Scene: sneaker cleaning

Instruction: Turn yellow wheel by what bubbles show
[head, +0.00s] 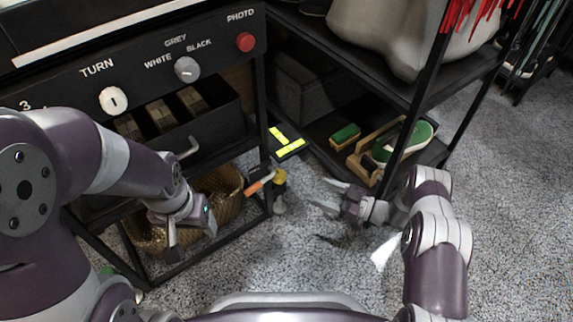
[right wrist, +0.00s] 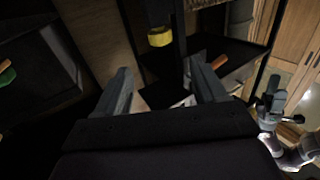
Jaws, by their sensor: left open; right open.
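The yellow wheel (head: 280,177) sits low at the right front leg of the black workbench. It also shows in the right wrist view (right wrist: 160,37), ahead of and between the fingers. Two yellow-green vials (head: 287,147) lie in an L on a dark plate near the bench's right side; their bubbles are too small to read. My right gripper (head: 322,194) is open and empty, right of the yellow wheel and apart from it. Its two fingers also show in the right wrist view (right wrist: 163,88). My left gripper (head: 192,232) is open, in front of the wicker basket, left of the wheel.
An orange handle (head: 259,184) sticks out just left of the wheel. The wicker basket (head: 222,190) stands under the bench. A black shelf (head: 330,118) with a green shoe (head: 420,133) and a brush (head: 345,136) stands at right. Grey carpet in front is mostly free.

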